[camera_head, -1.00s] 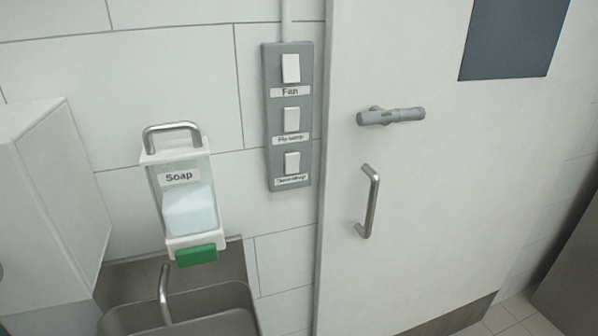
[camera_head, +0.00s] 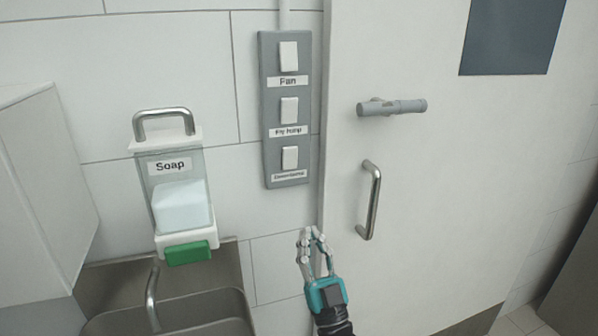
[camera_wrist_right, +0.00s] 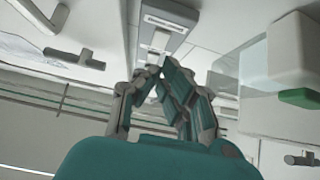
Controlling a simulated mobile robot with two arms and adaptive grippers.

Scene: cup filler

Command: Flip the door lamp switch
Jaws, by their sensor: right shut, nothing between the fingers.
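A grey switch panel (camera_head: 286,185) is on the wall left of the door and carries three white rocker switches in a column. The top switch (camera_head: 288,56) is labelled Fan. The middle switch (camera_head: 289,110) has a label that seems to read fly lamp. The bottom switch (camera_head: 290,158) has a label too small to read surely, perhaps door lamp. My right gripper (camera_head: 311,231) is shut and empty, below the panel and apart from it. My left gripper is not in view.
The white door (camera_head: 450,190) has a grey lever (camera_head: 392,107) and a metal pull handle (camera_head: 371,200) right of the panel. A soap dispenser (camera_head: 182,243) hangs at the left above a metal sink (camera_head: 190,306). The wall around the panel is clear.

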